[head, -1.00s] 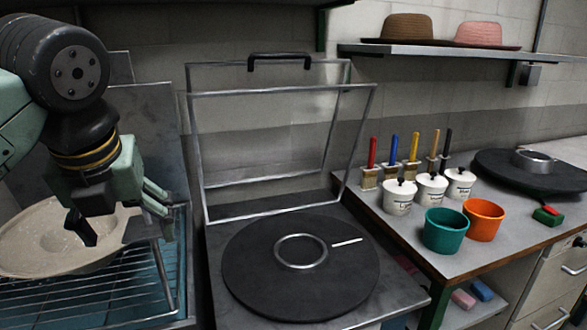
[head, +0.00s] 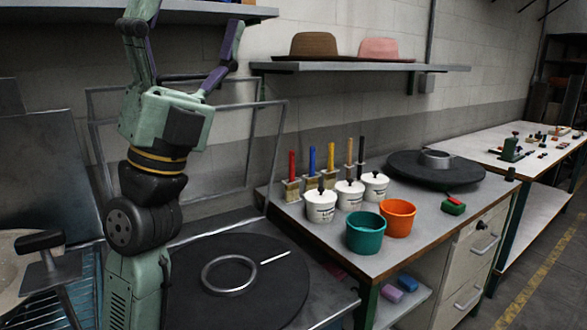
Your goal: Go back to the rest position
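My gripper (head: 188,62) is raised at the upper left of the head view, pointing up, with its two fingers spread wide and nothing between them. My arm stands folded upright below it, in front of the left part of the press. The black round press plate (head: 268,292) with a metal ring (head: 229,274) and a white mark lies right of the arm. The raised metal frame (head: 274,150) of the press is behind the arm, which partly hides it. A beige hat-like piece (head: 14,262) lies at the lower left, partly cut off by the picture edge.
A table (head: 335,240) on the right holds white pots (head: 321,206), brushes, a teal bucket (head: 365,233), an orange bucket (head: 397,218) and a black turntable (head: 437,171). A wall shelf (head: 350,67) carries two hats. A second table (head: 520,160) and open floor lie farther right.

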